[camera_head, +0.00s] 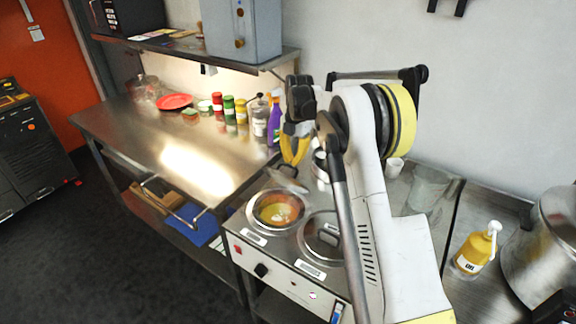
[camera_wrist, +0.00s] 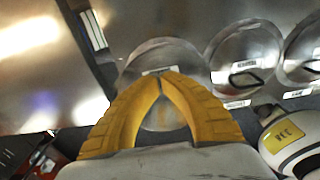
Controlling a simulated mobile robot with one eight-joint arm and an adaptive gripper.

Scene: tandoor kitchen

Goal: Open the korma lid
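My gripper (camera_head: 294,163) is at the front counter unit, above and behind an uncovered round pot (camera_head: 274,213) of yellow-orange food. A round metal lid (camera_head: 288,182) hangs tilted just under the fingertips, clear of the pot opening. In the wrist view the yellow fingers (camera_wrist: 165,76) come together at the lid's (camera_wrist: 150,54) middle, and its handle is hidden between them. The gripper looks shut on this lid. The pot labels are too small to read, so I cannot tell by name which is korma.
A second pot's lid (camera_head: 323,238) is closed beside the open pot; it also shows in the wrist view (camera_wrist: 245,58). Spice jars (camera_head: 228,107) and a purple bottle (camera_head: 274,122) stand behind. An oil bottle (camera_head: 476,248) is at right. The steel table (camera_head: 150,135) at left is mostly clear.

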